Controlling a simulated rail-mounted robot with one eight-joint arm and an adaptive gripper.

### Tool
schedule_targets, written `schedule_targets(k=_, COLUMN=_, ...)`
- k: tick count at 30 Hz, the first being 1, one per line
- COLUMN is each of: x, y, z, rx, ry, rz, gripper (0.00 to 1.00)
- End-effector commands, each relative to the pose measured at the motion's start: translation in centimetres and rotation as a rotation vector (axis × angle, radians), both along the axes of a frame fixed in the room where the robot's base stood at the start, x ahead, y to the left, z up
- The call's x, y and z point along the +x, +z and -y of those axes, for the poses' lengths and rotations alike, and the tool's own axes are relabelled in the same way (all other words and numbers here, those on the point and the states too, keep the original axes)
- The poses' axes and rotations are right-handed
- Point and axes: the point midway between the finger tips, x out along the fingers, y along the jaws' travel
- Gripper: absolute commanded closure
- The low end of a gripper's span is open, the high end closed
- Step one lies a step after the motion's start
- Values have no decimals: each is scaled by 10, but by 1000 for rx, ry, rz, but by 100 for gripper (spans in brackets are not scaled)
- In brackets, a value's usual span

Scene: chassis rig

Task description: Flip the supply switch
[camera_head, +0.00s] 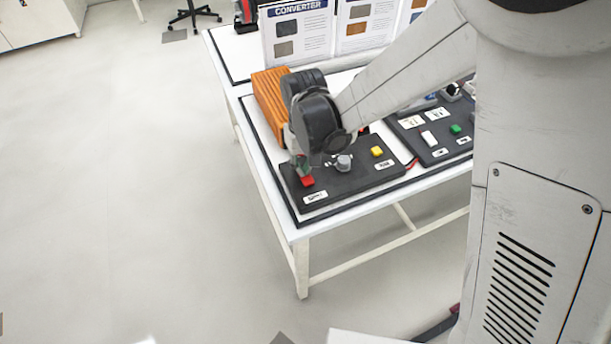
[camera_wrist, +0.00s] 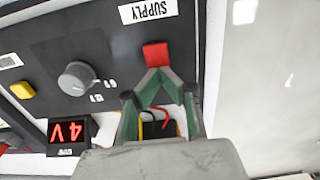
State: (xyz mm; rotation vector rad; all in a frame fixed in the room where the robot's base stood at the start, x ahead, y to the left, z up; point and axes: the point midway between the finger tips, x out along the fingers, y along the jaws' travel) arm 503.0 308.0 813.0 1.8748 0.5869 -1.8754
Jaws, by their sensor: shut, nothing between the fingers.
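The red supply switch (camera_head: 308,181) sits near the left front corner of the black panel (camera_head: 352,178), beside a white label. In the wrist view the red switch (camera_wrist: 155,53) is just beyond my fingertips, under the upside-down SUPPLY label (camera_wrist: 148,10). My gripper (camera_head: 302,168) is right at the switch in the head view. In the wrist view my gripper (camera_wrist: 157,73) is shut, its green fingertips together and empty. The tips overlap the switch's near edge; I cannot tell whether they touch it. The switch's position is unclear.
A grey knob (camera_wrist: 76,78) and a yellow button (camera_wrist: 22,90) share the panel. A display (camera_wrist: 68,133) shows red characters. An orange ribbed block (camera_head: 271,100) stands behind the panel. A second panel (camera_head: 437,137) lies to the right. Open floor lies left of the table.

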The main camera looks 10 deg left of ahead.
Motion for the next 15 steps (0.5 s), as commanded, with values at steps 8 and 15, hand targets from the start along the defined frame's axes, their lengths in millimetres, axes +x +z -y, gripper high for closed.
schedule_targets(k=8, x=0, y=18, z=0, rx=0, ry=0, rz=0, gripper=100)
schedule_targets(k=15, x=0, y=35, z=0, rx=0, ry=0, rz=0, gripper=100)
